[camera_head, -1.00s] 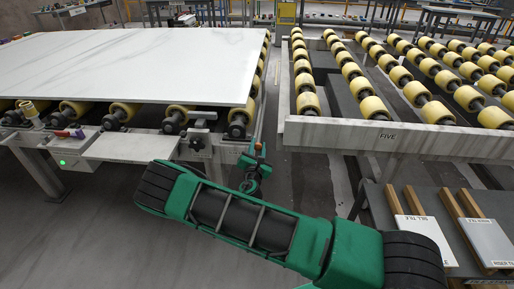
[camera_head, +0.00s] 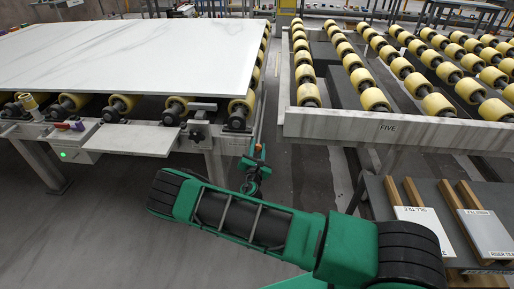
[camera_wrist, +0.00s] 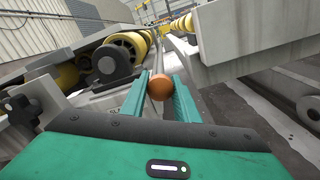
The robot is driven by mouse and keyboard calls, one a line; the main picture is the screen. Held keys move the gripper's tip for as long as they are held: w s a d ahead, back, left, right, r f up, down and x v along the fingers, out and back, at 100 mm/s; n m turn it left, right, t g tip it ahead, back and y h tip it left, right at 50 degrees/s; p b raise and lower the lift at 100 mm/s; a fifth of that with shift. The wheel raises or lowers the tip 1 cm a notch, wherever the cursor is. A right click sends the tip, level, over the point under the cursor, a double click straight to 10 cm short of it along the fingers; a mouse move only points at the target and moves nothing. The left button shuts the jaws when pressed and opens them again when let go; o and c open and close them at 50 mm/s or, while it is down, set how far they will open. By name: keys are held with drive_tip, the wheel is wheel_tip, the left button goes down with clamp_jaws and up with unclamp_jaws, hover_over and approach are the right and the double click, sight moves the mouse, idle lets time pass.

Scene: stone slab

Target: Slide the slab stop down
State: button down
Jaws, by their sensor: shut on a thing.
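An orange ball knob (camera_wrist: 161,86) is between the two teal fingers of my gripper (camera_wrist: 162,88) in the wrist view. The fingers are shut on it, just right of the roller table's end. What the knob is fixed to is mostly hidden behind it. In the head view, a grey bracket (camera_head: 200,106) with a flat top bar stands at the front edge of the roller table, just below the slab; it looks like the slab stop. I cannot tell if the knob belongs to it. A white slab (camera_head: 140,52) lies on the rollers.
A second roller table marked FIVE (camera_head: 385,127) stands to the right, across a narrow floor gap (camera_head: 285,130). A grey bench (camera_head: 375,185) with labelled pieces is at the lower right. A white shelf (camera_head: 130,139) juts from the left table's front.

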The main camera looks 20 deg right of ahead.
drive_tip(key=c, duration=1.5)
unclamp_jaws()
drive_tip(key=shift+f, duration=0.4)
drive_tip(key=shift+o, duration=0.7)
drive_tip(key=shift+r, duration=0.15)
drive_tip(key=v, duration=1)
drive_tip(key=shift+s+a, duration=0.15)
drive_tip(key=shift+s, duration=0.2)
